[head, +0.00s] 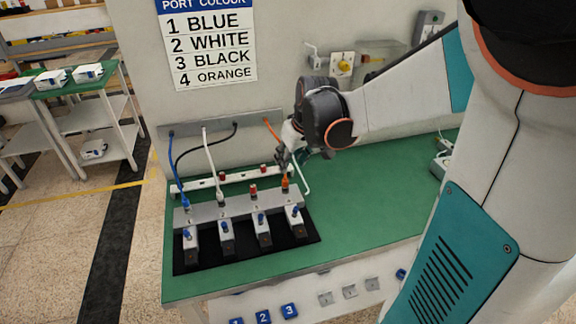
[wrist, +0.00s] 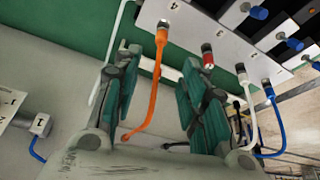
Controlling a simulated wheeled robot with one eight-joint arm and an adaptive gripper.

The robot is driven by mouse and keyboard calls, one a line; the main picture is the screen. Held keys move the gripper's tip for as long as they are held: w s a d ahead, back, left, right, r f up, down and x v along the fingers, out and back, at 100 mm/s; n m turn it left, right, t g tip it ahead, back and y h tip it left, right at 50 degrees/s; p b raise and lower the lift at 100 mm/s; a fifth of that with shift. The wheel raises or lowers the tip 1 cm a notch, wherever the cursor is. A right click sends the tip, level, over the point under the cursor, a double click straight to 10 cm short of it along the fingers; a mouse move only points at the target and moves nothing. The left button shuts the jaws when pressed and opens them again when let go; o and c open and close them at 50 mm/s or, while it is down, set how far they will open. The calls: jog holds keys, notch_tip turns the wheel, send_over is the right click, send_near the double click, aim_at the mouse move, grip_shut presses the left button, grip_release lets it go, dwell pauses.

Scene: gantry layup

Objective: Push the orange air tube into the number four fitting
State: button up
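The orange air tube (wrist: 153,88) runs between my gripper's two fingers in the wrist view, and its thicker orange end (wrist: 161,38) meets the number four fitting (wrist: 164,23). How deep it sits I cannot tell. In the head view the orange end (head: 285,182) stands upright at the right end of the grey manifold (head: 238,211). My gripper (wrist: 160,60) is open, with a finger on each side of the tube and gaps between. In the head view my gripper (head: 284,158) is just above the fitting, and the tube is partly hidden behind it.
A blue tube (head: 183,180) and a white tube (head: 212,165) reach the first two fittings. The third fitting has a red part (head: 253,190) on it. A black tube (head: 203,146) hangs from the wall rail.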

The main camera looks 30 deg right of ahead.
jog(key=shift+v, duration=1.1)
jog(key=w+a+r+n+t+y+p, duration=0.1)
jog(key=w+a+r+n+t, duration=0.3)
jog(key=a+r, duration=0.6)
jog(key=s+a+f+m, duration=0.1)
jog(key=s+a+f, duration=0.2)
jog(key=s, duration=0.7)
jog(key=s+a+f+m+g+b, duration=0.1)
jog(key=s+a+f+m, duration=0.1)
jog(key=s, duration=0.8)
jog(key=shift+a+f+m+h, duration=0.3)
jog(key=shift+a+f+h, duration=0.1)
jog(key=shift+a+f, duration=0.2)
